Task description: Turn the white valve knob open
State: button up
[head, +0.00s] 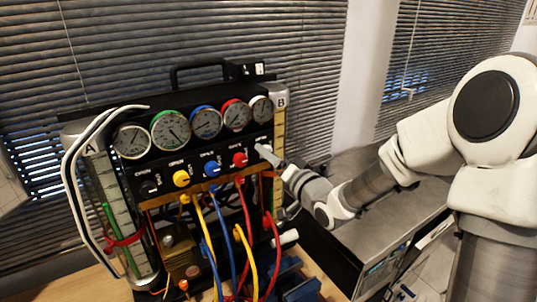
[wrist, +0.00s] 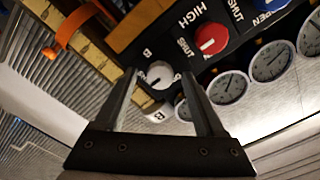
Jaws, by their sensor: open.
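The white valve knob (wrist: 159,75) shows in the wrist view, set in the black panel beside the red knob. My gripper (wrist: 160,79) is open, with one finger on each side of the white knob. I cannot tell whether the fingers touch it. The markings around the white knob are too small to read.
The red knob (head: 240,159), blue knob (head: 211,169) and yellow knob (head: 181,178) line the panel left of my gripper. Several dial gauges (head: 206,122) stand above. Coloured hoses (head: 247,262) hang below. A grey cabinet (head: 375,215) lies under my arm.

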grip_shut()
dwell(0.4)
jog(key=shift+f+n+b, duration=0.1)
jog(key=shift+n+b, duration=0.2)
jog(key=shift+b, duration=0.15)
jog(key=n+b, duration=1.7)
jog(key=b, duration=0.1)
jog(key=shift+b, duration=0.3)
jog(key=shift+n, duration=0.3)
